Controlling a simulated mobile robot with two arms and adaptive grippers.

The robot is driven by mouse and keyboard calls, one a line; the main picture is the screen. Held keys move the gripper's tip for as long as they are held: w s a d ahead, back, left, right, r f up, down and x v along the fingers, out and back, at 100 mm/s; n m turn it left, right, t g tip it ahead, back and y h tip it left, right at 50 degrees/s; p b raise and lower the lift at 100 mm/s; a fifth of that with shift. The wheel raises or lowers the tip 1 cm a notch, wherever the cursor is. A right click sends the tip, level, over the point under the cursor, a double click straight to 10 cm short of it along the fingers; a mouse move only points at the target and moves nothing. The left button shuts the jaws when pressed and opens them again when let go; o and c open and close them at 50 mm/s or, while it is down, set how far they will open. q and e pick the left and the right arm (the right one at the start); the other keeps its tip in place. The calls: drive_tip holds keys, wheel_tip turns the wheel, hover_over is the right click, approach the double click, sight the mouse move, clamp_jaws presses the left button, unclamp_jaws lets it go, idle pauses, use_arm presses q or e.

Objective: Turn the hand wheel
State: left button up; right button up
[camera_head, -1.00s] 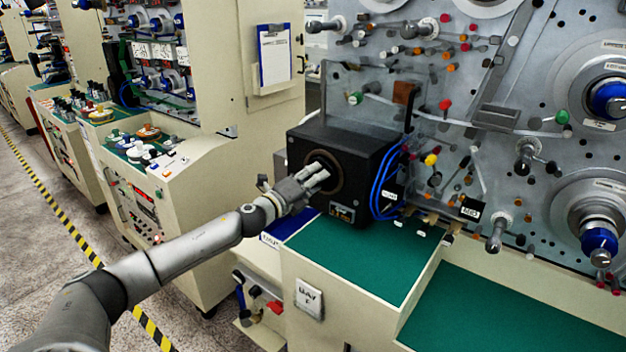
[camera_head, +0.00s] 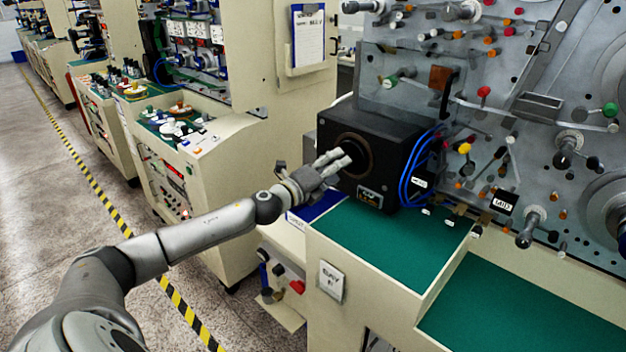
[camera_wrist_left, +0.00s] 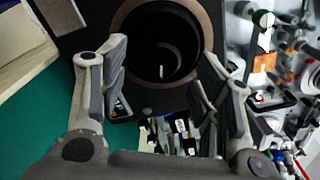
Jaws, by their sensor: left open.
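A black box (camera_head: 400,150) stands on the green-topped bench of the big machine. A round dark ring with a brownish rim (camera_head: 366,146), which may be the hand wheel, is on its front face. The ring (camera_wrist_left: 203,20) also shows in the left wrist view, with a dark hollow and a small pale mark inside. My left gripper (camera_head: 340,160) is in front of the ring, its fingers overlapping the ring's left part. In the left wrist view the open fingers (camera_wrist_left: 165,55) are on either side of the ring's lower part, with nothing between them. Contact cannot be told. My right gripper is not in view.
Blue cables (camera_head: 412,170) hang at the box's right side. The green bench top (camera_head: 390,240) is clear in front of the box. A panel with spindles and coloured knobs (camera_head: 480,120) rises behind. Cream cabinets (camera_head: 200,170) stand to the left, beside a yellow-black floor stripe (camera_head: 90,180).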

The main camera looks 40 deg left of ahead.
use_arm(q)
drive_tip(key=s, duration=0.8)
drive_tip(key=shift+s+a, duration=0.15)
drive_tip(key=shift+a, duration=0.15)
idle(0.5)
